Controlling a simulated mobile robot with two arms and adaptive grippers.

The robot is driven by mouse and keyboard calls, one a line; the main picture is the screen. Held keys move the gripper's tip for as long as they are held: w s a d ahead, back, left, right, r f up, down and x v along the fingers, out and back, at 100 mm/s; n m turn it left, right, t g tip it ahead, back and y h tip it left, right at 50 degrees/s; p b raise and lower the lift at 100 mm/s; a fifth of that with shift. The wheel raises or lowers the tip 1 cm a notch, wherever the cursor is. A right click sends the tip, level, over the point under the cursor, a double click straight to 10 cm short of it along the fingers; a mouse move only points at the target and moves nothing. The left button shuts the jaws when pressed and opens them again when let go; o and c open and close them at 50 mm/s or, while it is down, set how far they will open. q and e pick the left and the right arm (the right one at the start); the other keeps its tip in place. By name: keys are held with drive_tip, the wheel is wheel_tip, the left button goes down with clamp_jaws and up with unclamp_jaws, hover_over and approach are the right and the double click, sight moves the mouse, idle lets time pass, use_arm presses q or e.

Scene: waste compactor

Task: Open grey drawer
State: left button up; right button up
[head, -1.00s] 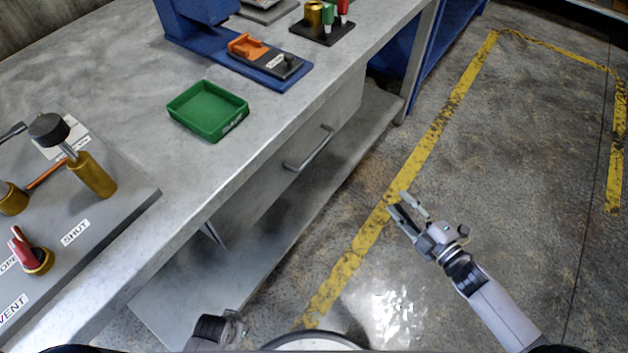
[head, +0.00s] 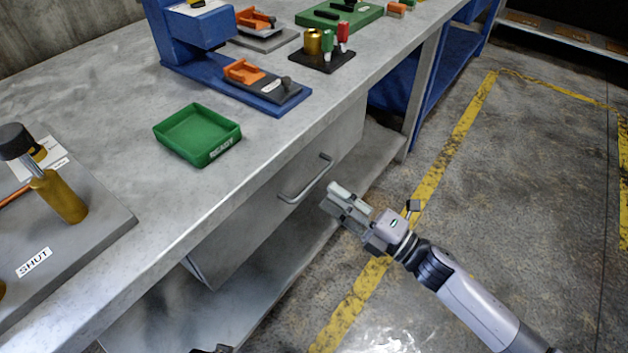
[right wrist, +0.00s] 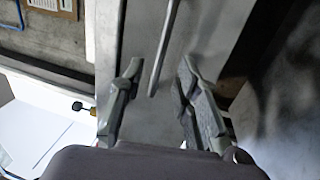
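The grey drawer (head: 255,215) is under the workbench top, and its front looks flush with the bench. Its metal bar handle (head: 306,180) shows on the front, and it also shows in the right wrist view as a thin bar (right wrist: 164,50). My right gripper (head: 336,200) is just right of the handle, in front of the drawer. In the right wrist view its two fingers (right wrist: 160,80) are apart, with the handle in line between them and not gripped. Only a dark sliver, probably of my left gripper, shows at the bottom edge of the head view.
On the workbench top (head: 110,110) are a green tray (head: 197,135), a blue press fixture (head: 235,75) and a grey panel (head: 90,235) with a brass lever. A lower shelf (head: 185,315) runs below the drawer. The floor to the right is open, with yellow lines.

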sight(314, 181)
drive_tip(key=x, duration=0.6)
drive_tip(key=shift+w, duration=0.1)
clamp_jaws()
idle(0.7)
